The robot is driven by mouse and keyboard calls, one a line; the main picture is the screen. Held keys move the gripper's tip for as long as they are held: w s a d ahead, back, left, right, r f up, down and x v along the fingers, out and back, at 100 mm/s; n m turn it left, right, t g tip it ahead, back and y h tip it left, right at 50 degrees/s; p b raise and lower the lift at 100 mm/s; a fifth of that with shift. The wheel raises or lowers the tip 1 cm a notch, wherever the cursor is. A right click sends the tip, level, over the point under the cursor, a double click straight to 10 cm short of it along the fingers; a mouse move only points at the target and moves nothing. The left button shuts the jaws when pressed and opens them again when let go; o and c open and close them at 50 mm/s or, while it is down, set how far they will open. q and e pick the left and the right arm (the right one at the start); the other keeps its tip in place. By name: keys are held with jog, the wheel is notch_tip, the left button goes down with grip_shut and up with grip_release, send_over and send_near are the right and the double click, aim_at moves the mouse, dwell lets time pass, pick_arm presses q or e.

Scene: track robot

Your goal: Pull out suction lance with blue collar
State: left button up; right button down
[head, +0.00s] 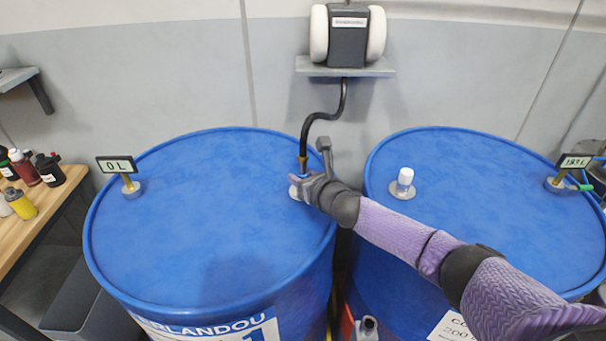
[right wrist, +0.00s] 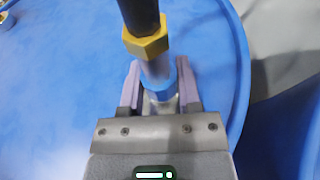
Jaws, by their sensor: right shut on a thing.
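The suction lance (right wrist: 157,68) stands in the right rear opening of the left blue drum (head: 200,230). Its blue collar (right wrist: 160,89) sits between my right gripper's fingers, below a yellow hex nut (right wrist: 147,38). A black hose (head: 325,116) runs from the lance up to the pump on the wall. My right gripper (right wrist: 160,88) is shut on the lance at the collar, close above the drum lid; it also shows in the head view (head: 301,182). The lance's lower part is hidden inside the drum. My left gripper is not in view.
A second blue drum (head: 480,220) stands on the right, with a white-capped fitting (head: 404,180) on its lid. A gauge reading "0 L" (head: 117,165) stands on the left drum. The pump (head: 348,35) sits on a wall shelf (head: 345,67). Bottles stand on a wooden bench (head: 50,205) at left.

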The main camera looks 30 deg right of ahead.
aim_at(305, 157)
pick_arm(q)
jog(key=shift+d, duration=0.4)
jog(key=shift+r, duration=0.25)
pick_arm(e)
jog(key=shift+r, duration=0.25)
pick_arm(q)
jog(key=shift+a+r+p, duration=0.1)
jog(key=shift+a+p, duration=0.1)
jog(key=shift+p, duration=0.15)
pick_arm(e)
jog(key=shift+r, duration=0.3)
jog(key=shift+r+p, duration=2.35)
jog(key=shift+p, duration=0.2)
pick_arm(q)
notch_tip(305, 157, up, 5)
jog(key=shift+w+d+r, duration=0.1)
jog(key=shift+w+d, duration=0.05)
pick_arm(e)
jog(key=shift+f, duration=0.1)
